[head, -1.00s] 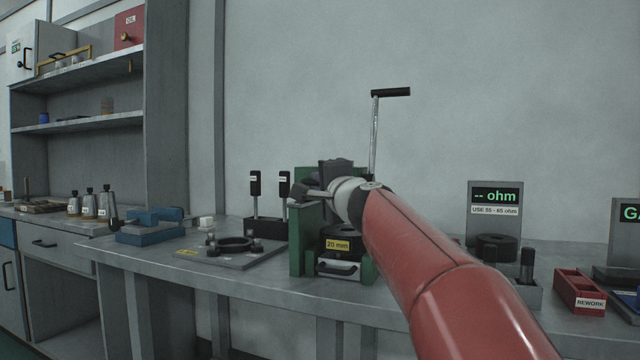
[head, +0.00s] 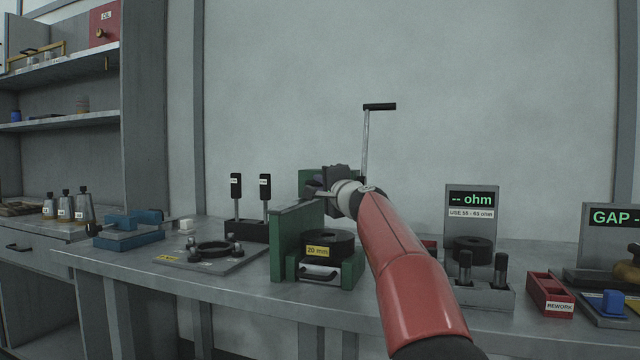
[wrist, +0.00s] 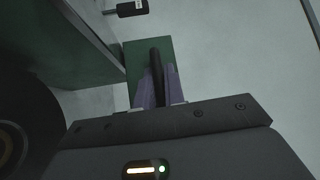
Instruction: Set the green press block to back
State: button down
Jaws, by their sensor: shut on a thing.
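The green press (head: 285,245) stands on the bench with a black ring-shaped part, labelled 20 mm (head: 318,251), inside its frame. My gripper (head: 318,188) is at the upper rear of the press. In the wrist view my gripper (wrist: 160,88) has its purple fingers close around a dark upright bar (wrist: 156,68), in front of a green block (wrist: 134,50). The green block also shows behind my gripper in the head view (head: 304,179). My wrist and arm hide part of the press's right side.
Left of the press are a ring fixture (head: 211,251) and a holder with two black-handled tools (head: 247,230). To the right are a meter (head: 470,212), a red rework bin (head: 549,294) and a gap gauge (head: 610,235). A tall lever (head: 366,140) rises behind my wrist.

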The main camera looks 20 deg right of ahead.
jog(key=c, duration=1.5)
grip_release()
jog(key=shift+w+d, duration=0.1)
jog(key=shift+d, duration=0.05)
jog(key=shift+f, duration=0.1)
jog(key=b+v, duration=0.4)
jog(key=v, duration=0.3)
jog(key=shift+s, duration=0.5)
